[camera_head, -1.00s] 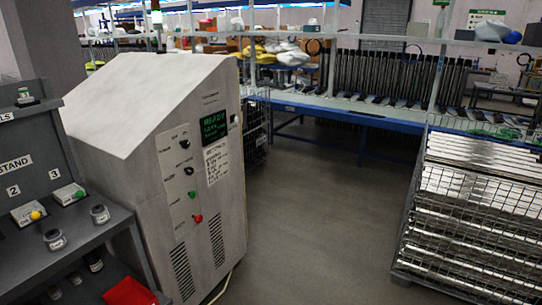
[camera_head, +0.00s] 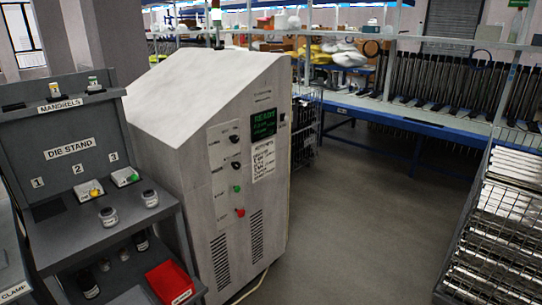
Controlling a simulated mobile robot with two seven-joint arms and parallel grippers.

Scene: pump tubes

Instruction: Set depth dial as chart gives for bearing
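The grey machine cabinet (camera_head: 215,150) stands at the centre left, with a sloping pale top. Its front panel carries two black dials, an upper one (camera_head: 233,138) and a lower one (camera_head: 235,165); their labels are too small to read. Below them are a green button (camera_head: 237,189) and a red button (camera_head: 240,212). A dark screen (camera_head: 263,124) shows green text that begins with READY. A white printed sheet (camera_head: 263,159) is fixed below the screen; its lines are too small to read. Neither of my grippers is in view.
A dark die stand (camera_head: 70,150) with numbered places, small jars and a red bin (camera_head: 170,283) stands at the left. A wire crate of metal tubes (camera_head: 510,200) is at the right. Blue-edged benches (camera_head: 400,112) run along the back. The grey floor (camera_head: 360,230) between is clear.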

